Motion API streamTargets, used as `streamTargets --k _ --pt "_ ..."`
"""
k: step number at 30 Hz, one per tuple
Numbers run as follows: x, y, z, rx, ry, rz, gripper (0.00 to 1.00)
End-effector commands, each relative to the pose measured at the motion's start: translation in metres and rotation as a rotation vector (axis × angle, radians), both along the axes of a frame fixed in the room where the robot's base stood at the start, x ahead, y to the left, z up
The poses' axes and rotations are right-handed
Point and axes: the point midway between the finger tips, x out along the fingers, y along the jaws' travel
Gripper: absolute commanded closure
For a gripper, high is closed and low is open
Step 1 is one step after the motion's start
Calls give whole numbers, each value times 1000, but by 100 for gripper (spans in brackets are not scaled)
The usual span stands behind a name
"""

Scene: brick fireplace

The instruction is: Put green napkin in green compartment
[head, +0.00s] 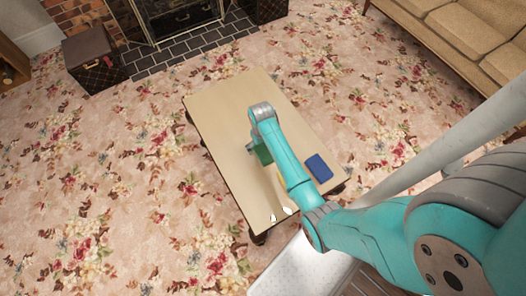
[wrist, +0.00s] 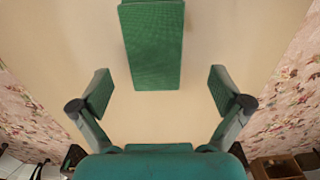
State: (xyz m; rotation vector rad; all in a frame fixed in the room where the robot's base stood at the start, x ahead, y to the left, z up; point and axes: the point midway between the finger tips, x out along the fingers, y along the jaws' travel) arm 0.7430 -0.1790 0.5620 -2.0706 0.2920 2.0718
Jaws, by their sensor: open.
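The green napkin (wrist: 152,45) lies folded as a long rectangle on the pale table top, ahead of my gripper (wrist: 159,91) in the wrist view. My gripper is open, its two fingers spread wide with nothing between them. In the head view a part of the green napkin (head: 264,154) shows beside my arm, which hides the rest. I cannot make out a green compartment in either view.
The pale wooden table (head: 225,110) stands on a floral carpet. A blue folded cloth (head: 319,168) lies on it to the right of my arm. A brown box (wrist: 276,168) shows at the wrist view's lower right. A sofa (head: 440,30) is at the upper right.

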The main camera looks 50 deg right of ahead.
Motion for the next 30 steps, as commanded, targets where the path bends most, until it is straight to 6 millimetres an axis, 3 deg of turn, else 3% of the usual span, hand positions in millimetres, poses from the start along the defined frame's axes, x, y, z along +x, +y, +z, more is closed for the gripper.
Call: streamTargets --k 12,22,30 --pt "-3 -6 -47 1 2 0 0" --pt "-3 -6 -53 0 0 0 0" --pt "-3 -6 -53 0 0 0 64"
